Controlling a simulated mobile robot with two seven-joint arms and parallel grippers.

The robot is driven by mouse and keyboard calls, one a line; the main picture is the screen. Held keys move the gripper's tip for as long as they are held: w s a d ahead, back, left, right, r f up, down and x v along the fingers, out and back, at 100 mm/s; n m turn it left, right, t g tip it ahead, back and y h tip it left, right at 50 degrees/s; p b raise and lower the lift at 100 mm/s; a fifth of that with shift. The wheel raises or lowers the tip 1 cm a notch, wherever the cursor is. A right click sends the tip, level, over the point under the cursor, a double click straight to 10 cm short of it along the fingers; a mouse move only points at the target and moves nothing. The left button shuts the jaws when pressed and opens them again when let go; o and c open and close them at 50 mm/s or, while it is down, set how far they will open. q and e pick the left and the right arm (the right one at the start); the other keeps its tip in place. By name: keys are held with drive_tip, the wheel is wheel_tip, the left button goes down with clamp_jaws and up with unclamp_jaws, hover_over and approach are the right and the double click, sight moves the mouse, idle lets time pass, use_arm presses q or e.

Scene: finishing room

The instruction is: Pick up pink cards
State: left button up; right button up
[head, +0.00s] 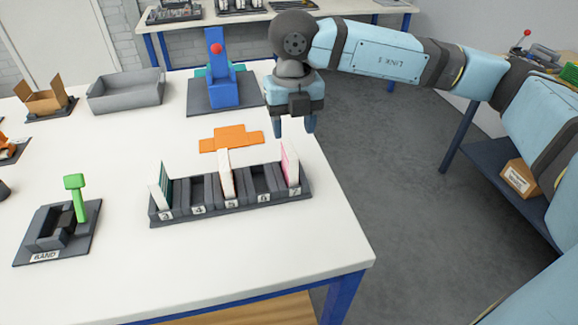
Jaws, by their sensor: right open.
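The pink cards (290,165) stand upright, leaning slightly, in the slot labelled 7 at the right end of a dark card rack (203,214). Their pink face and white edge show; their lower part is hidden in the slot. My right gripper (294,122) points down with its fingers apart and empty. In the picture it is just above and behind the pink cards, not touching them. My left gripper is not in view.
The rack also holds teal-edged cards (162,189) in slot 3 and orange-edged cards (226,176) in slot 5. An orange flat carton (231,139) lies behind it. A blue press (220,82), grey tray (126,92) and green-handled band station (76,198) stand on the table.

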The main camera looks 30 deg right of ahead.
sight(289, 148)
drive_tip(key=f, duration=0.9)
drive_tip(key=shift+w+a+f, duration=0.15)
drive_tip(key=shift+w, duration=0.15)
clamp_jaws()
